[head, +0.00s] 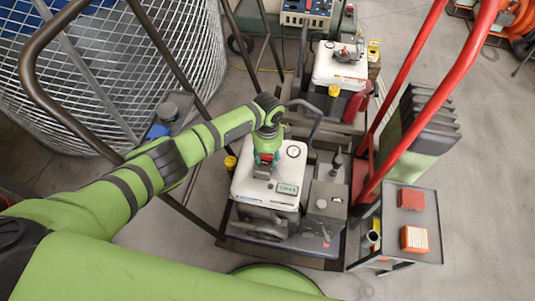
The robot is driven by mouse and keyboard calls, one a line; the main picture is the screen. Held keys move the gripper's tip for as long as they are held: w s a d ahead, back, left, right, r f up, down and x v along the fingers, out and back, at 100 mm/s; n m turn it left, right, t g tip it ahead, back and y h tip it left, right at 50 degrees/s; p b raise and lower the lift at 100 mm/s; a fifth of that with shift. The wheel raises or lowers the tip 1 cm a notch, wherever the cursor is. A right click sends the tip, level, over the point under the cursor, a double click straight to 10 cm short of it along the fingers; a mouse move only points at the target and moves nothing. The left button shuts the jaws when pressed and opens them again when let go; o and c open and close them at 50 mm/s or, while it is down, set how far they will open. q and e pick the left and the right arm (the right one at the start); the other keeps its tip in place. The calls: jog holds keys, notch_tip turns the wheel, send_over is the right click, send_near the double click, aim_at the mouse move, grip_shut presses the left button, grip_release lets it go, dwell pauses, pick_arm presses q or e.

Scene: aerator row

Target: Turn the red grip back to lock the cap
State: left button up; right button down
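My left arm comes in from the left, and its gripper (265,166) points down over the top of a white tank (257,190) on the nearer machine. A small patch of red shows at the gripper's fingers; I cannot tell whether it is the red grip or part of the gripper. The cap under the gripper is mostly hidden by it. Whether the fingers are closed on anything is too small to tell. A round gauge (293,152) sits on the tank, right of the gripper. My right gripper is not in view.
A yellow cap (230,162) stands left of the tank. Dark handle bars (165,60) cross the left side and red bars (425,110) the right. A grey tray cart (407,228) holds a red box (411,199) and an orange box (414,238). A second machine (340,65) stands behind.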

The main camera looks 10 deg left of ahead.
aim_at(268, 157)
pick_arm(q)
notch_tip(268, 157, up, 12)
dwell(0.6)
